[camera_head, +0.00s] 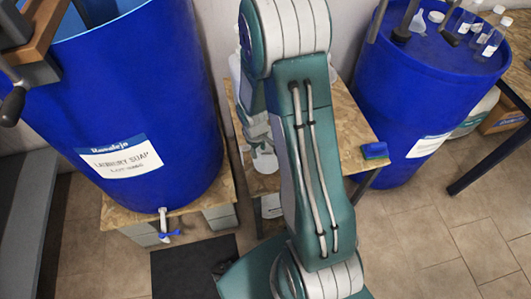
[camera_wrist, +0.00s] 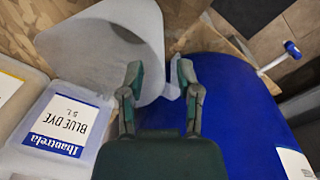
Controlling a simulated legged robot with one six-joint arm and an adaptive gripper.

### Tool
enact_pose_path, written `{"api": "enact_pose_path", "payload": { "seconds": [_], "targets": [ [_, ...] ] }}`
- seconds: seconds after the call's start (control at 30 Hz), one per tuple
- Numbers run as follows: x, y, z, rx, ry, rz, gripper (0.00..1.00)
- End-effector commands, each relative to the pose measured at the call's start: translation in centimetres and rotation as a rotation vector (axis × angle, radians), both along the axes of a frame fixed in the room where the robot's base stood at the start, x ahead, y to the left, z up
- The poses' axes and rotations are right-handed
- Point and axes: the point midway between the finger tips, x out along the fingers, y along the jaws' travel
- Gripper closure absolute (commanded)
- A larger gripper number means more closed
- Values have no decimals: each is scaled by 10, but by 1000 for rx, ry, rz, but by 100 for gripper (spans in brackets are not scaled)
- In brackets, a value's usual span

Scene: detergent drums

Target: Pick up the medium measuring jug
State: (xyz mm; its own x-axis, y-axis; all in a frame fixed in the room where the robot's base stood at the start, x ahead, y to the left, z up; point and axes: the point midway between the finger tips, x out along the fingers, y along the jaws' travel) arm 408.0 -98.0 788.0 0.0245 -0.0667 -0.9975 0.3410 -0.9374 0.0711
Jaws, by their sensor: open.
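A translucent white jug (camera_wrist: 105,32) lies in the upper left of the wrist view, its wide body by my fingertips. I cannot tell its size class from here. My gripper (camera_wrist: 160,68) is open, with one finger in front of the jug's body and the other by its right edge. No firm contact shows. In the head view a whitish jug (camera_head: 265,160) stands on the wooden board, just below my gripper (camera_head: 258,133); my arm hides part of this area.
A large blue drum (camera_head: 130,90) stands left, with a tap (camera_head: 164,222). Another blue drum (camera_head: 425,80) carries bottles on the right. A blue dye container (camera_wrist: 60,130) sits beside the jug. A blue-green sponge (camera_head: 375,150) lies on the wooden board (camera_head: 352,125).

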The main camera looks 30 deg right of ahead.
Motion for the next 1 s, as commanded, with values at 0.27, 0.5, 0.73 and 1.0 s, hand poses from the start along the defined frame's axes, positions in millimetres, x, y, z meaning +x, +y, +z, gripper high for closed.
{"api": "enact_pose_path", "payload": {
  "seconds": [0.27,0.5,0.73,1.0],
  "targets": [
    [3,-1,-31,0,2,0,56],
    [4,-3,-53,0,-1,-1,56],
    [5,-3,-54,0,-2,-1,60],
    [5,-3,-53,0,-1,-1,100]
  ]
}}
